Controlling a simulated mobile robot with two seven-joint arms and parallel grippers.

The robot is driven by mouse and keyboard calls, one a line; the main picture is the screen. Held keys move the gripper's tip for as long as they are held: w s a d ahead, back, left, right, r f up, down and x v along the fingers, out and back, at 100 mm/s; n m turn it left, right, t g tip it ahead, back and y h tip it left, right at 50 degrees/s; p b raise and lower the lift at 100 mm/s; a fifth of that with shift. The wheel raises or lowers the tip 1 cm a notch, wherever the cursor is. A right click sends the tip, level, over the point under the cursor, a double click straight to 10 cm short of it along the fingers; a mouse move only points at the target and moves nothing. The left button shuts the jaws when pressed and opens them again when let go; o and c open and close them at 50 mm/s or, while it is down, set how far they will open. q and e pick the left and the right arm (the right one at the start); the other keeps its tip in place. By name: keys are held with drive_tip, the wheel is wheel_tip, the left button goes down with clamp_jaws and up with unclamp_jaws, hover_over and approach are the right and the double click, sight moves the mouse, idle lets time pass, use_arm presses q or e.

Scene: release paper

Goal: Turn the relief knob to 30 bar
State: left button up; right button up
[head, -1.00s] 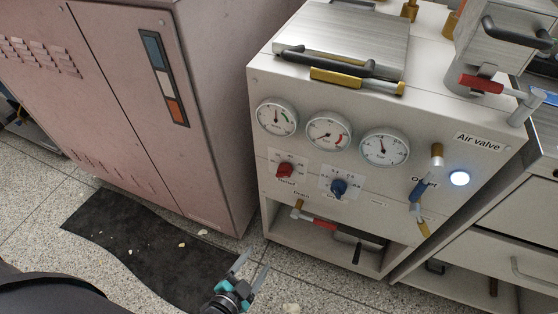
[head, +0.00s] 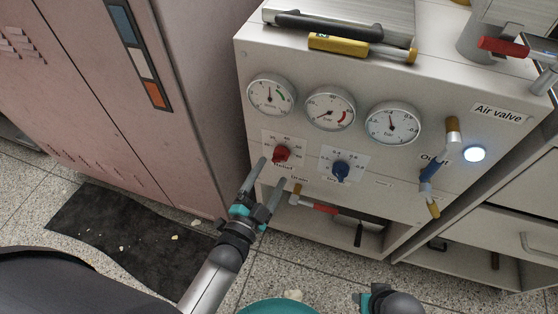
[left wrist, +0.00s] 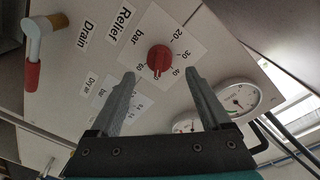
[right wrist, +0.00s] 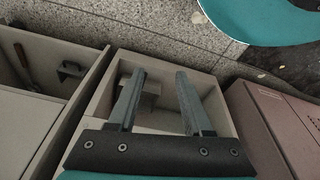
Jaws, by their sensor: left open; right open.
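The red relief knob (head: 281,154) sits on a white scale plate on the front panel of the machine, below the left gauge. In the left wrist view the red knob (left wrist: 159,59) shows above and between my finger tips, with "Relief bar" and numbers from 20 to 60 around it. My left gripper (head: 270,170) is open, its fingers pointing at the panel just short of the knob, one to each side; I see no contact. My right gripper (right wrist: 160,75) is open and empty, facing the lower open shelf of a cabinet. Only a part of it shows low in the head view.
A blue knob (head: 341,171) is right of the red one. Three round gauges (head: 330,109) sit above. A blue-handled outlet valve (head: 430,168) and a lit button (head: 474,154) are at right. A red-handled drain valve (head: 314,204) is below. A pink cabinet (head: 100,100) stands at left.

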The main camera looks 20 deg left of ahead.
sight(278, 161)
use_arm(q)
drive_tip(key=w, duration=0.2)
drive_tip(key=w+b, duration=0.1)
drive_tip(key=w, duration=0.1)
drive_tip(key=shift+d+f, duration=0.1)
drive_tip(key=shift+d, duration=0.15)
drive_tip(key=shift+w+d, duration=0.1)
drive_tip(key=shift+w, duration=0.8)
use_arm(e)
drive_tip(key=shift+w+a+r+t, duration=0.1)
drive_tip(key=shift+w+r, duration=0.2)
drive_tip(key=shift+r, duration=0.3)
drive_tip(key=shift+w+d+r+t, duration=0.1)
drive_tip(key=shift+w+r, duration=0.2)
drive_tip(key=shift+r, duration=0.25)
drive_tip(key=shift+w+a+r+t, duration=0.1)
drive_tip(key=shift+w+r, duration=0.2)
drive_tip(key=shift+r, duration=0.3)
use_arm(q)
drive_tip(key=shift+c, duration=0.2)
clamp_jaws()
